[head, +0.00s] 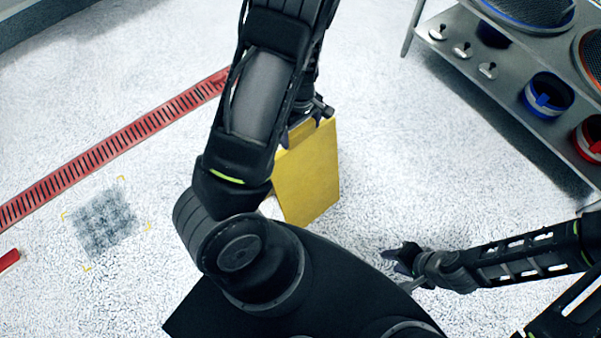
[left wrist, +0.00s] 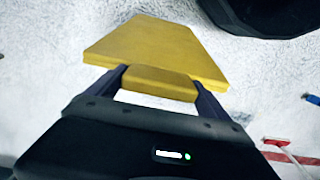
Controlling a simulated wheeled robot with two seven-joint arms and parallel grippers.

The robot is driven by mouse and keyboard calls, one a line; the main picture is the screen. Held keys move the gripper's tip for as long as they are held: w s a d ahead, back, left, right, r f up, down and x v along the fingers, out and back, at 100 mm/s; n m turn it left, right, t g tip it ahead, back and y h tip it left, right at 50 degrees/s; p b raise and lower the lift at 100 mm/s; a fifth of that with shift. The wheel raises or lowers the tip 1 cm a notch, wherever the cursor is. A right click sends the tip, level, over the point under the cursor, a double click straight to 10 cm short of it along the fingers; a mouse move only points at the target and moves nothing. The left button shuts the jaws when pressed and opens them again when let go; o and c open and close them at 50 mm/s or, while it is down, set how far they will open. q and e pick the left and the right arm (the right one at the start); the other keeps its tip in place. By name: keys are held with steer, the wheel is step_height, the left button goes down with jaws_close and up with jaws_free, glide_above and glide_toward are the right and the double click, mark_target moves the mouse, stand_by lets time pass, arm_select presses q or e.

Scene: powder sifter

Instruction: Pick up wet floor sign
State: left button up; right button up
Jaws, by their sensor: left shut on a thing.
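The yellow wet floor sign (head: 308,178) stands on or just above the white floor in front of my base in the head view; I cannot tell whether it touches the floor. My left gripper (head: 318,112) is at its top edge, partly hidden by my left arm. In the left wrist view the left gripper (left wrist: 160,82) has its two fingers on either side of the sign's narrow top part, shut on it, and the sign's wide yellow panel (left wrist: 160,48) spreads out beyond. My right gripper (head: 402,258) is right of the sign, low in the head view, apart from it; its fingers are too small to read.
A grey metal shelf (head: 470,75) at upper right holds sieves, a blue ring (head: 546,95) and a red ring (head: 588,138). A red floor grate (head: 120,146) runs across the left. A grey patch with yellow corner marks (head: 104,222) lies on the floor at left.

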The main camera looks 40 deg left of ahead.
arm_select(q)
steer(key=shift+c, duration=0.9)
step_height(320, 180, up, 10)
steer(key=p, duration=0.3)
stand_by(0.4)
